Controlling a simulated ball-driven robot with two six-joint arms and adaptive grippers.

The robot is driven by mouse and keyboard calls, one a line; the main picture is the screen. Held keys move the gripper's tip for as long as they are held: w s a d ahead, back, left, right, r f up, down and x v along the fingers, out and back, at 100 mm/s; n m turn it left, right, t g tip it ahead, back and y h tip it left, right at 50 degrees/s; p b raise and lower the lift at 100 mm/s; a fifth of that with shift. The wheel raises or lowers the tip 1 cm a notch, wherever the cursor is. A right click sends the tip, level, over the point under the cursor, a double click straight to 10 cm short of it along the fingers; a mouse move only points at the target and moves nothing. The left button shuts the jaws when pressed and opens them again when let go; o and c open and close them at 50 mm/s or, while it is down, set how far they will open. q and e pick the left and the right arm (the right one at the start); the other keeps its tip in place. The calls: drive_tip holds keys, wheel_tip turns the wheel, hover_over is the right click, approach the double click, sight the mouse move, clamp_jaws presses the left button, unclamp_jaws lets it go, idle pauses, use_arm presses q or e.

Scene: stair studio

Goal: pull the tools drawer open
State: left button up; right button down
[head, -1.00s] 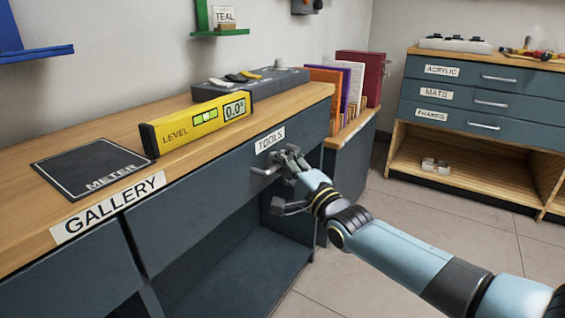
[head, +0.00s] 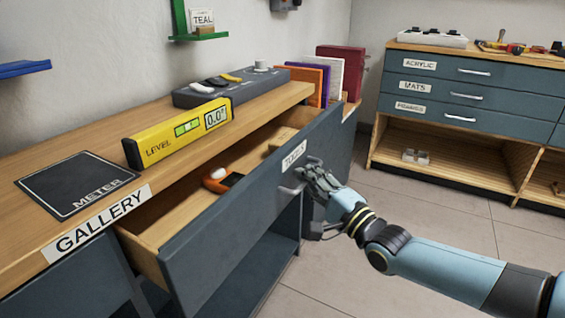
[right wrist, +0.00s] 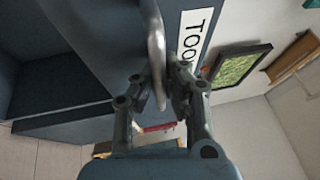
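The tools drawer (head: 235,225) stands pulled out from the workbench, its inside showing behind the dark blue front. The TOOLS label (head: 293,156) is on the front, near the right end. The metal drawer handle (head: 288,190) sits below the label; in the right wrist view the handle (right wrist: 155,45) runs between the fingers. My right gripper (head: 312,180) is closed around the handle, and it also shows in the right wrist view (right wrist: 160,92). An orange and dark device (head: 222,179) and a wooden block (head: 283,138) lie in the drawer. My left gripper is not in view.
A yellow level (head: 180,132), a black METER pad (head: 75,185) and a grey tray (head: 245,85) are on the benchtop. A second drawer cabinet (head: 470,95) is at the right. The floor between is clear.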

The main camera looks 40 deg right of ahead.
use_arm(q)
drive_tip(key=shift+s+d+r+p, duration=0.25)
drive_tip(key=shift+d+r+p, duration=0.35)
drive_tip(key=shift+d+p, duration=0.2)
use_arm(e)
drive_tip(key=s+d, duration=0.3)
drive_tip(key=s, duration=0.4)
drive_tip(key=shift+s+f, duration=0.25)
drive_tip(key=shift+s, duration=0.1)
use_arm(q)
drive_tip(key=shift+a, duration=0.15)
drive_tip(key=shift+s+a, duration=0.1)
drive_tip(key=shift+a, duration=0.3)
use_arm(e)
drive_tip(key=c, duration=1.4)
unclamp_jaws()
drive_tip(key=shift+r, duration=0.1)
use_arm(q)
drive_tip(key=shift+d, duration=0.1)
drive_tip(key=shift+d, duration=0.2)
use_arm(e)
drive_tip(key=s, duration=0.4)
drive_tip(key=s+f, duration=0.1)
drive_tip(key=s, duration=0.2)
drive_tip(key=s+f, duration=0.1)
drive_tip(key=s, duration=0.3)
drive_tip(key=shift+s, duration=0.35)
